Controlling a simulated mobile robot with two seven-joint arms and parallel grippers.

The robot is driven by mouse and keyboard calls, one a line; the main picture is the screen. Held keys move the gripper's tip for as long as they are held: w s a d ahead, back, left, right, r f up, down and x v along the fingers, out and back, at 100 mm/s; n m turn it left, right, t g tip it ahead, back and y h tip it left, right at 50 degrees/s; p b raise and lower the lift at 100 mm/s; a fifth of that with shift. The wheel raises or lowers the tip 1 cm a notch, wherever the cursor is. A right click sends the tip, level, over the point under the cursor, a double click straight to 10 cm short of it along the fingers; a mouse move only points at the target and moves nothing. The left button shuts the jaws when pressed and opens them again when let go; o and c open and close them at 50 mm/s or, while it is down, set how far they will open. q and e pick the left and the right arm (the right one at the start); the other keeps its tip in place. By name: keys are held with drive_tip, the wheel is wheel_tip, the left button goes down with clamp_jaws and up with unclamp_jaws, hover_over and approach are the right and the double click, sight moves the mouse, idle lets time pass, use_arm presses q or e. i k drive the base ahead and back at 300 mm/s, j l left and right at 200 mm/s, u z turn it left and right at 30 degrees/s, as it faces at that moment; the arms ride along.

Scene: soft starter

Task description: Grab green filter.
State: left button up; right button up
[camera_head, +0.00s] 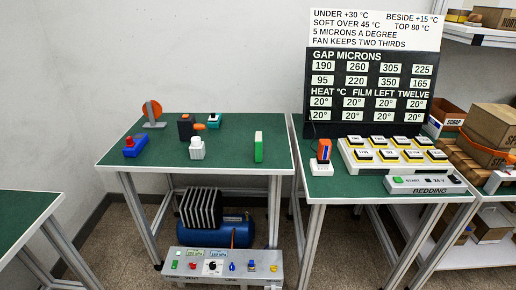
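A narrow upright green block (259,147), with a paler edge, stands near the right front of the middle green-topped table (228,157). It looks like the green filter, though no label is readable on it. No other object touches it. A small teal block with a dark and white top (214,120) sits farther back on the same table. Neither of my grippers shows in the head view.
The middle table also holds a blue block with a red top (135,146), an orange disc on a stand (152,111), a dark-and-orange device (188,128) and a white ribbed part (197,149). The right table (331,188) carries a button panel and display board (370,91).

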sight(258, 141)
drive_tip(key=i+j, duration=0.2)
drive_tip(key=j, duration=0.2)
drive_tip(key=i+j, duration=0.2)
drive_tip(key=j, duration=0.2)
drive_tip(key=i+j, duration=0.2)
drive_tip(key=j, duration=0.2)
drive_tip(key=i+j, duration=0.2)
drive_tip(key=j, duration=0.2)
drive_tip(key=j+z, duration=0.1)
drive_tip(key=z, duration=1.55)
drive_tip(key=i+j, duration=0.05)
